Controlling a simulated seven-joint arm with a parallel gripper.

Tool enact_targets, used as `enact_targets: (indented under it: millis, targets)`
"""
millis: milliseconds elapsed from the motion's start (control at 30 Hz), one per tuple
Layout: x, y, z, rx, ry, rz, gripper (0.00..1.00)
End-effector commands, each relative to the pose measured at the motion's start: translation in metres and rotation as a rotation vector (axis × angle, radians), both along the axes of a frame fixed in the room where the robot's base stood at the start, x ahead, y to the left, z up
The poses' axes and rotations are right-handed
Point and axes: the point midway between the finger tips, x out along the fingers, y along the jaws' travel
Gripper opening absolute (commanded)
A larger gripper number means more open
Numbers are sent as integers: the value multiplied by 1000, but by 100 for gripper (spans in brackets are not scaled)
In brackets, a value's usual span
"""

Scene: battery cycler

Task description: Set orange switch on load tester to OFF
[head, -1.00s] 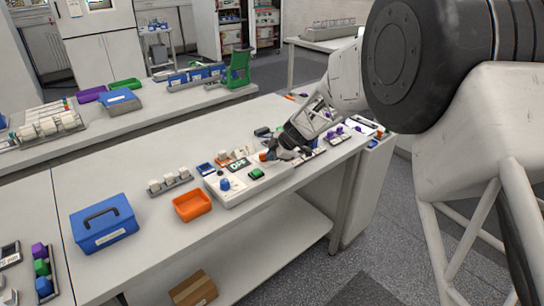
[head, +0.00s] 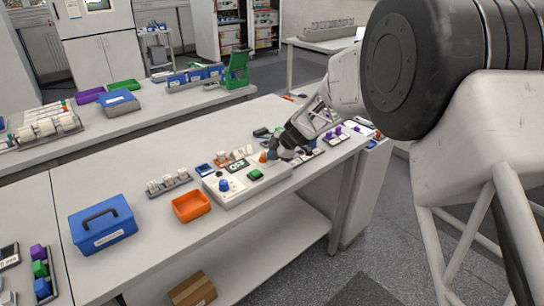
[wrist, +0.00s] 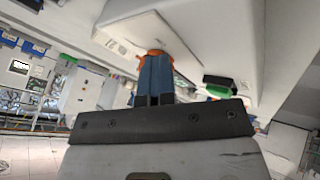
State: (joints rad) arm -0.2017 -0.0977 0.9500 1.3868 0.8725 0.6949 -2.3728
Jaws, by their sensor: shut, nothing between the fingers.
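The load tester is a low white box (head: 226,198) on the bench in the head view, with a blue knob (head: 224,185), a green part (head: 255,175) and a small dark display (head: 236,166) whose text I cannot read surely. The orange switch (head: 263,157) stands at its far right end. My gripper (head: 274,155) is shut and empty, just right of the switch. In the wrist view the closed blue fingers (wrist: 155,75) point at the orange switch (wrist: 154,52) and partly hide it. I cannot tell whether they touch it or which way the switch is set.
An orange bin (head: 190,207) stands left of the tester, and a blue toolbox (head: 102,223) farther left. Racks of small white blocks (head: 168,184) lie behind. Small modules with purple parts (head: 337,131) lie beyond my gripper. The front bench edge is close to the tester.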

Motion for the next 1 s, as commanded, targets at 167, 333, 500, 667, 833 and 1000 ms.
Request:
enact_targets:
  millis: [167,333,500,667,833,1000]
  targets:
    - [-1,4,1,2,0,5,0]
    - [-3,6,1,3,0,6,0]
    - [-7,9,2,3,-1,5,0]
    - [-12,12,1,2,0,5,0]
    - [-14,12,0,1,1,4,0]
    - [-14,12,0,1,1,4,0]
